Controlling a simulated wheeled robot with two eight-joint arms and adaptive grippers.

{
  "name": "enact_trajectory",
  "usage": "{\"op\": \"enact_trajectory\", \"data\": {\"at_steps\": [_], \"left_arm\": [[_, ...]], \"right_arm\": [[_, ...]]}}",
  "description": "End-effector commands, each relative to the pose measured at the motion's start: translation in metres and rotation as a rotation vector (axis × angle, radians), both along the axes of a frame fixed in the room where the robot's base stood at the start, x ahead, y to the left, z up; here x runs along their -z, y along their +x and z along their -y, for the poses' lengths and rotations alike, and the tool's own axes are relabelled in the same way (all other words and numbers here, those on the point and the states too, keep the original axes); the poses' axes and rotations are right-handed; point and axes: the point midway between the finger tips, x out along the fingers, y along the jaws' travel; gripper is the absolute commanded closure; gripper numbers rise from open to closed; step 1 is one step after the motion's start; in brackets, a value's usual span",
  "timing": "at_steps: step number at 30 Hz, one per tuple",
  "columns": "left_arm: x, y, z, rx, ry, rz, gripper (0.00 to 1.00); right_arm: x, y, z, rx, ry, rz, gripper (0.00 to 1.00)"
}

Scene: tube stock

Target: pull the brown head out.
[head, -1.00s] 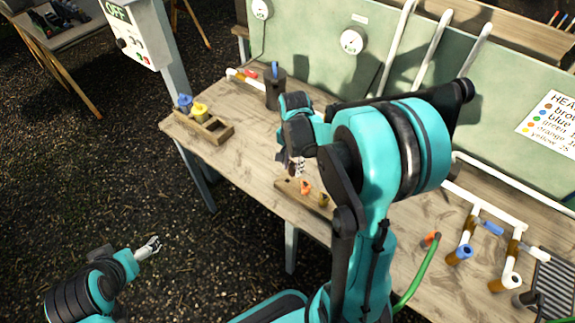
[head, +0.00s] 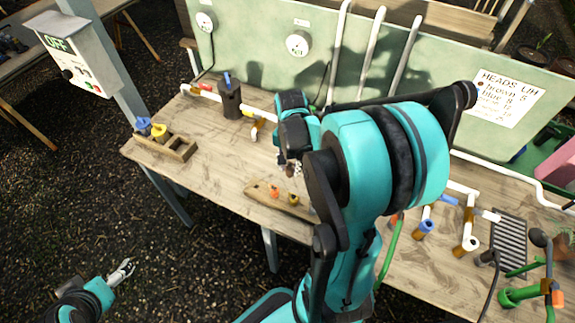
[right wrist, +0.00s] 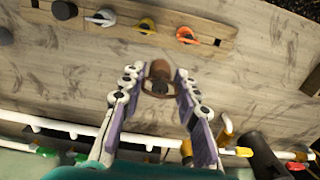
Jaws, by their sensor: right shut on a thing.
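My right gripper (right wrist: 158,82) is shut on the brown head (right wrist: 159,72), which sits between its fingertips in the right wrist view. In the head view the right gripper (head: 290,168) hangs over the table just behind the wooden strip (head: 300,210), partly hidden by my arm. The brown head appears apart from that strip. The strip also shows in the right wrist view (right wrist: 225,47), with an orange head (right wrist: 187,35), a yellow head (right wrist: 145,25) and a white-grey head (right wrist: 101,18). My left gripper (head: 122,271) is low at the left, away from the table; its opening is too small to judge.
A wooden block (head: 178,151) with blue and yellow heads stands at the table's left end. A dark cup (head: 229,101) and white piping run along the back. A pipe assembly (head: 466,245) and a black grate (head: 510,232) occupy the right. Bare tabletop lies around the strip.

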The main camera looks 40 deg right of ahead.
Motion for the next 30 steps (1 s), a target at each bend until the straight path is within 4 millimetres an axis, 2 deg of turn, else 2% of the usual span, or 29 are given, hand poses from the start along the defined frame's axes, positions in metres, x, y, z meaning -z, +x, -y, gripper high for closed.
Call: {"op": "enact_trajectory", "data": {"at_steps": [8, 30], "left_arm": [[-0.005, 0.000, 0.000, 0.000, 0.000, 0.000, 0.07], [-0.036, 0.000, 0.000, 0.000, 0.000, 0.000, 0.07]], "right_arm": [[-0.006, 0.000, 0.000, 0.000, 0.000, 0.000, 0.83], [-0.046, 0.000, 0.000, 0.000, 0.000, 0.000, 0.83]]}}
